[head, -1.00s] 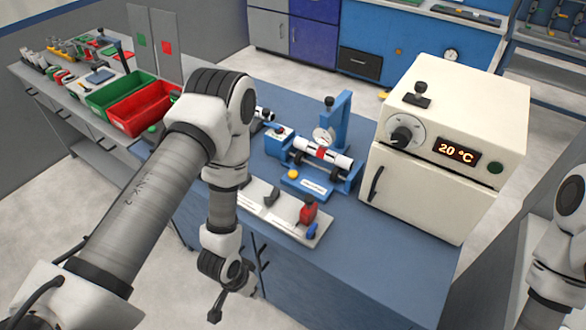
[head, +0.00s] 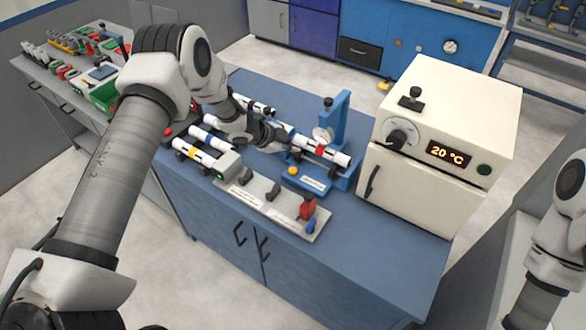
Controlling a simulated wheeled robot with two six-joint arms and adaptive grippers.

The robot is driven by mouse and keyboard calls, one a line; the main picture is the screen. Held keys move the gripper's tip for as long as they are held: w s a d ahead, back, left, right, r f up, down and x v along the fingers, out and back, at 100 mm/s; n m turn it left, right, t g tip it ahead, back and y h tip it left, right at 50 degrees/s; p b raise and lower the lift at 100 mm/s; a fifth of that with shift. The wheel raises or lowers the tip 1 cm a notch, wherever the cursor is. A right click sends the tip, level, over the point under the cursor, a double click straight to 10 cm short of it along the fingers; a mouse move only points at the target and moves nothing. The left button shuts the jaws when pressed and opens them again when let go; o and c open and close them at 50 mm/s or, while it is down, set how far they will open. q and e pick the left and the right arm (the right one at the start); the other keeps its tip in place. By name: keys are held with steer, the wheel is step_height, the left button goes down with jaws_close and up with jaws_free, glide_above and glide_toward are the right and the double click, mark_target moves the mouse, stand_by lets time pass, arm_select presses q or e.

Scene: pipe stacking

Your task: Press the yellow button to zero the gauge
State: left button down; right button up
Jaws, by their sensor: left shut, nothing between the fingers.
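The yellow button (head: 292,171) sits on the front left of a blue base next to a small white label. The dial gauge (head: 322,135) is mounted on a blue upright stand (head: 341,120) behind it. A white pipe with a red band (head: 320,150) lies on rests under the gauge. My left gripper (head: 288,149) is shut and empty, above the bench just behind and left of the yellow button, apart from it in the picture. Its wrist hides part of the blue fixture to the left. My right arm shows at the right edge; its gripper is out of view.
A cream oven (head: 438,150) reading 20 °C stands right of the gauge stand. White banded pipes (head: 203,154) lie on the left. The bench's front right is clear.

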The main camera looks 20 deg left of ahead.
mark_target(292, 170)
arm_select(q)
steer(key=shift+w+a+r, duration=0.3)
steer(key=shift+w+r, duration=0.1)
steer(key=shift+w, duration=0.05)
step_height(292, 170, down, 8)
steer(key=b, duration=0.6)
steer(key=shift+b, duration=0.3)
steer(key=shift+f, duration=0.4)
steer(key=shift+f+b, duration=0.15)
steer(key=shift+b, duration=0.15)
steer(key=shift+f, duration=0.3)
